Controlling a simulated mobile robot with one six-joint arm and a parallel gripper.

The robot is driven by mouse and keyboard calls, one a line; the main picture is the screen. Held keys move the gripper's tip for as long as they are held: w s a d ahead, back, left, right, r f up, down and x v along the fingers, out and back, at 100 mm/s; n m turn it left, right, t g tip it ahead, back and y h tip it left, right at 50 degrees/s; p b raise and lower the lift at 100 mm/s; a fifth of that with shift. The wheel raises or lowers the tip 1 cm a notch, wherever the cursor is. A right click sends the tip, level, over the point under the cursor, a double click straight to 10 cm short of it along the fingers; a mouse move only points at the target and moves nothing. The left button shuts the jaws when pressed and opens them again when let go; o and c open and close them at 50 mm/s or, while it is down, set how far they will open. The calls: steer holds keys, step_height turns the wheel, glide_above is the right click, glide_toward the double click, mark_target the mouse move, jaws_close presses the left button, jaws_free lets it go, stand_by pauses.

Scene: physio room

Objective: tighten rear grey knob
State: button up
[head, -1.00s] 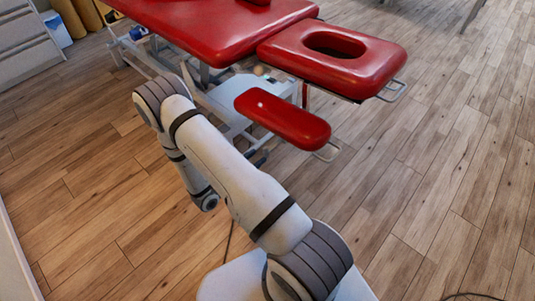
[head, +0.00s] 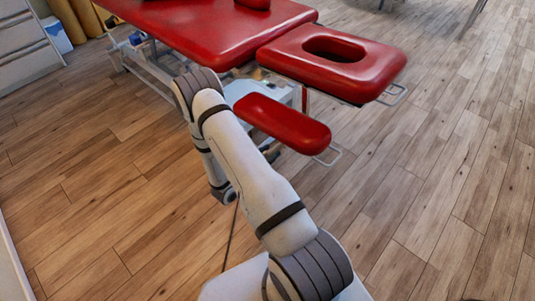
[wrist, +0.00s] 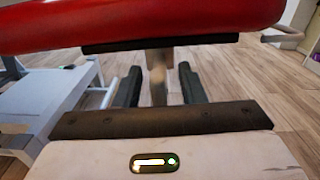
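In the wrist view my gripper (wrist: 160,67) has its two dark fingers spread apart. A pale grey metal upright (wrist: 157,76) shows in the gap, under the dark plate of a red pad; I cannot tell whether it lies between the fingers or behind them. No contact shows. I cannot make out the rear grey knob for certain in either view. In the head view my gripper is hidden; my arm reaches toward the red treatment table (head: 205,28) and its lower red armrest pad (head: 283,122).
A red pad (wrist: 150,22) spans the top of the wrist view, close above the fingers. Pale frame parts (wrist: 50,105) stand at left. In the head view the headrest (head: 335,60) has a wire handle (head: 392,95). Wooden floor (head: 440,180) at right is clear.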

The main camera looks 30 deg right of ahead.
steer(key=shift+c, duration=0.3)
steer(key=shift+a, duration=0.1)
jaws_close()
steer(key=shift+m, duration=0.3)
steer(key=m+b, duration=0.2)
steer(key=m, duration=0.2)
steer(key=shift+s+f+b, duration=0.1)
steer(key=shift+f+b, duration=0.05)
steer(key=shift+b, duration=0.2)
steer(key=m+b, duration=0.1)
steer(key=m, duration=0.1)
steer(key=m+b, duration=0.2)
steer(key=m, duration=0.1)
steer(key=shift+s+d+f, duration=0.1)
steer(key=shift+s+d, duration=0.05)
steer(key=shift+d, duration=0.05)
steer(key=m+b, duration=0.3)
steer(key=m, duration=0.1)
steer(key=shift+f+m+b, duration=0.15)
steer(key=shift+m+b, duration=0.15)
steer(key=shift+b, duration=0.1)
steer(key=m+b, duration=0.3)
steer(key=shift+s+m+b, duration=0.1)
steer(key=shift+m+b, duration=0.25)
steer(key=shift+m, duration=0.05)
